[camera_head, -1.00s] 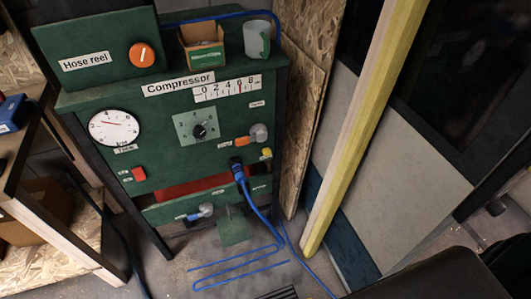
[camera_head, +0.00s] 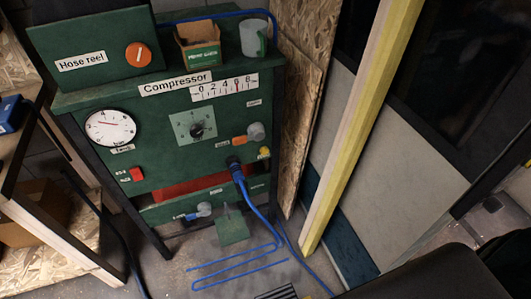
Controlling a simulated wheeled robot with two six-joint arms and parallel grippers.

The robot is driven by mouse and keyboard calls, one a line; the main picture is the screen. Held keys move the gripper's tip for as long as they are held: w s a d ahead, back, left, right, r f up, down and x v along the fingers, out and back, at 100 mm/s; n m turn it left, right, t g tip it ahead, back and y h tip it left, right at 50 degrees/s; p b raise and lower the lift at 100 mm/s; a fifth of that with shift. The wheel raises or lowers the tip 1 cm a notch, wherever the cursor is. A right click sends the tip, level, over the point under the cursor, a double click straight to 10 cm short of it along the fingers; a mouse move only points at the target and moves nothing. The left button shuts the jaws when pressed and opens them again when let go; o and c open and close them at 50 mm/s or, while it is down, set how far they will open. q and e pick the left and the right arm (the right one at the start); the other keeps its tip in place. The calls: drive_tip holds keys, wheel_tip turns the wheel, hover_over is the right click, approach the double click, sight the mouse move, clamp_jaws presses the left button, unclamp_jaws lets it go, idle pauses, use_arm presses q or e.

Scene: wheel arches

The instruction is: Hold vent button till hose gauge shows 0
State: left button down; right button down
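A green compressor panel (camera_head: 158,170) stands at the middle left. A small yellow button (camera_head: 264,152) sits on its right side; its label is too small to read, so I cannot tell whether it is the vent button. A round white dial (camera_head: 110,127) with a red needle is at the left, over a label that seems to read "Tank". Neither gripper is in view.
A blue hose (camera_head: 262,216) runs from a panel socket down to the floor. A red switch (camera_head: 136,174), a black knob (camera_head: 196,131) and an orange hose reel knob (camera_head: 138,55) are also there. A box (camera_head: 198,45) and mug (camera_head: 253,38) stand on top. A yellowish post (camera_head: 352,120) rises at right.

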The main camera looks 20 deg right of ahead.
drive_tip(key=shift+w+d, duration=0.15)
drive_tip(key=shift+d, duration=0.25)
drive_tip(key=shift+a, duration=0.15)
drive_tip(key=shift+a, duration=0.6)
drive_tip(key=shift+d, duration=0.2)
